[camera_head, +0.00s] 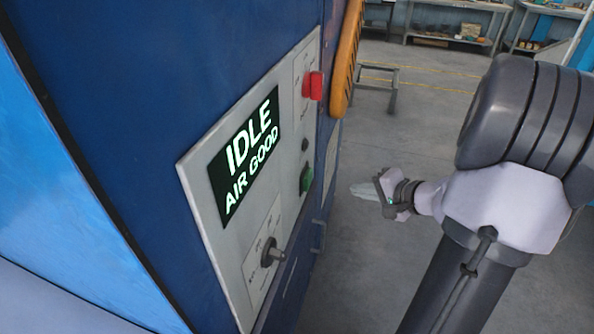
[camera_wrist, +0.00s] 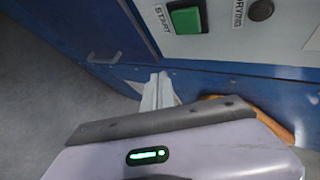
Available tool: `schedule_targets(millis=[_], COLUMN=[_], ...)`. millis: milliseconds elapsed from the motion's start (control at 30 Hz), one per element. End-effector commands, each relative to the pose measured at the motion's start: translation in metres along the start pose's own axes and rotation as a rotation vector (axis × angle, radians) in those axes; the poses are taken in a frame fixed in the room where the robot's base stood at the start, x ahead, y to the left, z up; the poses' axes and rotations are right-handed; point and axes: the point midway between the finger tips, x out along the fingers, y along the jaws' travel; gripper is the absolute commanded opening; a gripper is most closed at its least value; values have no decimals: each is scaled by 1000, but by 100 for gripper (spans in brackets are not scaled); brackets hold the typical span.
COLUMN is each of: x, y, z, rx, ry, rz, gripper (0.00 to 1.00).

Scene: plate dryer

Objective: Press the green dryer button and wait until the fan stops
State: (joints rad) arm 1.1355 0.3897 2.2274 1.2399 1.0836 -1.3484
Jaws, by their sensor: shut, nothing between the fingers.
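The green dryer button (camera_head: 306,179) sits low on the right side of the grey control panel (camera_head: 203,190) on the blue machine. In the wrist view the green button (camera_wrist: 186,19) shows beside a START label, above my fingertips. The screen (camera_head: 246,146) on the panel reads "IDLE" and "AIR GOOD". My gripper (camera_head: 364,191) is shut and empty, to the right of the button and apart from the panel. Its fingers also show in the wrist view (camera_wrist: 157,92), pointing toward the blue front below the panel. The fan is not visible.
A red button (camera_head: 313,86) is above the green one, and a selector knob (camera_head: 272,254) is at the panel's lower part. A dark button (camera_wrist: 260,10) is right of START in the wrist view. An orange curved part (camera_head: 345,58) stands behind the panel. Open floor lies to the right.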

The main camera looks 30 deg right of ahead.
Motion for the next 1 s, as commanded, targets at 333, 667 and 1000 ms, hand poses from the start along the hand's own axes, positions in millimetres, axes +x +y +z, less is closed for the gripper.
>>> schedule_targets(millis=[333, 667, 1000], x=[2, 32, 60], y=[-2, -25, -42], z=[2, 25, 44], rx=[-2, -4, -4], ry=[-2, -5, -3], rz=[0, 0, 1], gripper=[0, 0, 0])
